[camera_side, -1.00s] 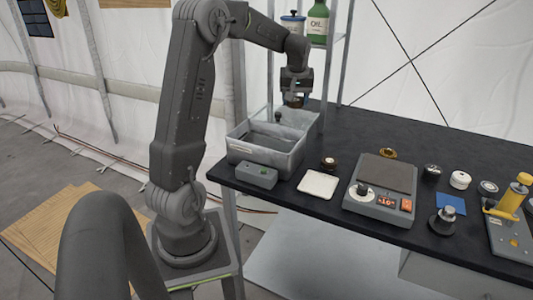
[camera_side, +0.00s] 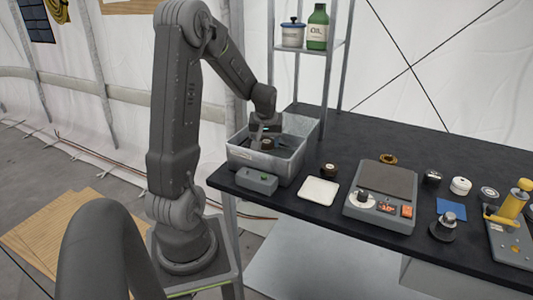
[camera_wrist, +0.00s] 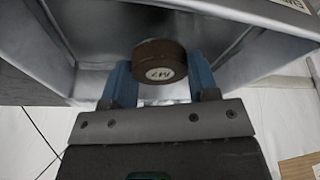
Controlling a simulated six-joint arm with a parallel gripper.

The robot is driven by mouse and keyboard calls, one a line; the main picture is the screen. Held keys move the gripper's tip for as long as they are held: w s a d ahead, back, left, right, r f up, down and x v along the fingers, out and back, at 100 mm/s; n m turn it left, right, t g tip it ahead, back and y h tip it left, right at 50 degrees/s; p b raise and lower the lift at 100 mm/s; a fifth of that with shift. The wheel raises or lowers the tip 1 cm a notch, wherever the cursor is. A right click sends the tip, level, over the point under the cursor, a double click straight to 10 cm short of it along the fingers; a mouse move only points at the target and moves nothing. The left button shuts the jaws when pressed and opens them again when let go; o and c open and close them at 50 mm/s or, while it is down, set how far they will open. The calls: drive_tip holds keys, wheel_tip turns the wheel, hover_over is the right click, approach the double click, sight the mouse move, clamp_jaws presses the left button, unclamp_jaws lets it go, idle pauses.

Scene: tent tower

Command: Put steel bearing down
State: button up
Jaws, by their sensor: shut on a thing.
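My gripper (camera_side: 266,146) is down inside the grey metal bin (camera_side: 290,163) at the left end of the dark table. In the wrist view its blue fingers (camera_wrist: 160,82) are shut on a brown round piece (camera_wrist: 160,60) with a pale label on its face, perhaps reading M7. I cannot tell from its look whether this is the steel bearing. The bin's walls (camera_wrist: 45,45) surround it in the wrist view. The bin's front wall hides part of its floor in the side view, so I cannot tell whether the piece touches the bottom.
A white tile (camera_side: 319,191), a small brown-topped piece (camera_side: 329,170) and a scale (camera_side: 383,195) stand to the right, with several small parts beyond. A shelf (camera_side: 318,50) rises behind the bin.

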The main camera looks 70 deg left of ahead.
drive_tip(key=shift+f, duration=2.05)
drive_tip(key=shift+f, duration=0.1)
drive_tip(key=o, duration=1.1)
drive_tip(key=v, duration=1.2)
drive_tip(key=w+d+r+m+t, duration=0.1)
drive_tip(key=d+r+m, duration=0.2)
drive_tip(key=d, duration=0.6)
drive_tip(key=d+r+m+t, duration=0.2)
drive_tip(key=d+r+m, duration=0.15)
drive_tip(key=d, duration=0.55)
drive_tip(key=s+d+m+h, duration=0.1)
drive_tip(key=s+d+m, duration=0.2)
drive_tip(key=d, duration=0.3)
drive_tip(key=s+d+m+t+h, duration=0.1)
drive_tip(key=s+d+m+h, duration=0.1)
drive_tip(key=s+d+m, duration=0.2)
drive_tip(key=shift+d, duration=1.2)
